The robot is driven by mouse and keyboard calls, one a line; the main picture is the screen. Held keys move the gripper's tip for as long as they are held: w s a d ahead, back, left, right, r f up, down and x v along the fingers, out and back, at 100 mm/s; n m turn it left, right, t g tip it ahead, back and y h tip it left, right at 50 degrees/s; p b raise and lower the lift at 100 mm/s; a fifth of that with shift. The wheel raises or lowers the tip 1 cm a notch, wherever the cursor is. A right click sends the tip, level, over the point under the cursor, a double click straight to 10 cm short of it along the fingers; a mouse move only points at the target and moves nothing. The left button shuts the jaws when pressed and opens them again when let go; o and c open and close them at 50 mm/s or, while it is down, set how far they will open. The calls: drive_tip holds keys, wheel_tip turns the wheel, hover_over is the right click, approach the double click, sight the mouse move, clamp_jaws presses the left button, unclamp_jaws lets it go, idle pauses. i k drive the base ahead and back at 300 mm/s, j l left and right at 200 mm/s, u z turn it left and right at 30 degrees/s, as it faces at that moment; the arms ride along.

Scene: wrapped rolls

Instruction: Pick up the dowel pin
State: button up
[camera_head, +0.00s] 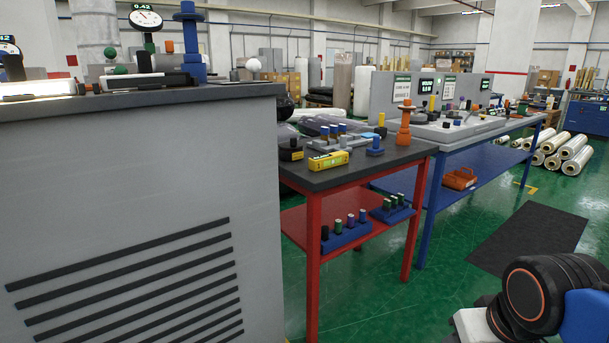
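I cannot make out a dowel pin for certain; the small parts are too small to tell. Several small upright cylinders stand in a light holder (330,145) on the red-framed table's dark top (398,155). Two blue racks on its lower shelf, a front one (347,236) and a rear one (391,214), hold short upright cylinders with dark, green and blue parts. My gripper is out of view; only a black joint and blue part of my arm show at the lower right.
A yellow box (328,161) and an orange stand (404,130) are on the red-framed table. A grey cabinet (130,170) fills the left. A blue-framed bench (490,128) stands behind at right. Green floor and a black mat (530,238) lie clear at right.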

sight(325, 230)
drive_tip(key=z, duration=2.15)
drive_tip(key=k+j+u, duration=0.1)
drive_tip(key=u, duration=1.2)
drive_tip(key=l+u, duration=0.15)
drive_tip(key=u, duration=0.9)
drive_tip(key=i+l+u, duration=0.15)
drive_tip(key=l, duration=0.25)
drive_tip(key=i+l+u, duration=0.1)
drive_tip(key=l, duration=0.3)
drive_tip(key=i+l+u, duration=0.15)
drive_tip(key=l, duration=0.25)
drive_tip(key=k, duration=0.05)
